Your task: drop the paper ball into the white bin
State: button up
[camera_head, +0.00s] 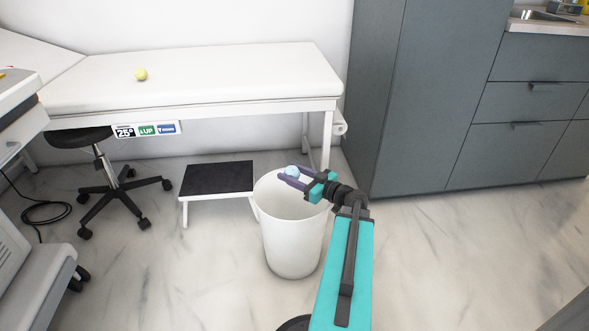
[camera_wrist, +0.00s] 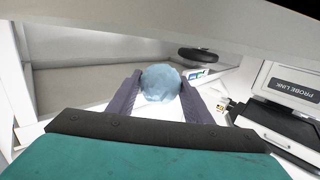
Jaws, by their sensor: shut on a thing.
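The paper ball is light blue and crumpled, and it sits between the two fingers of my gripper (camera_head: 294,178). In the wrist view the paper ball (camera_wrist: 160,82) fills the space between the dark purple fingers near their tips. The gripper is shut on it. The white bin (camera_head: 291,240) stands upright on the floor, open at the top. In the head view the gripper and ball overlap the bin's far right rim and opening; their exact height above it is hard to tell. The bin's inner floor is hidden.
A white exam couch (camera_head: 200,78) stands behind, with a yellow ball (camera_head: 141,74) on it. A black-topped step (camera_head: 217,178) is left of the bin, and a wheeled stool (camera_head: 100,160) further left. Grey cabinets (camera_head: 430,100) stand at right. The floor at lower right is clear.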

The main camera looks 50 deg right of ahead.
jog(key=shift+f, duration=0.15)
jog(key=o, duration=1.1)
jog(key=shift+s, duration=0.1)
jog(key=s+d+p, duration=0.1)
jog(key=s+p, duration=0.2)
jog(key=s, duration=1)
jog(key=shift+s+r, duration=0.3)
jog(key=shift+r, duration=0.05)
jog(key=shift+w, duration=0.1)
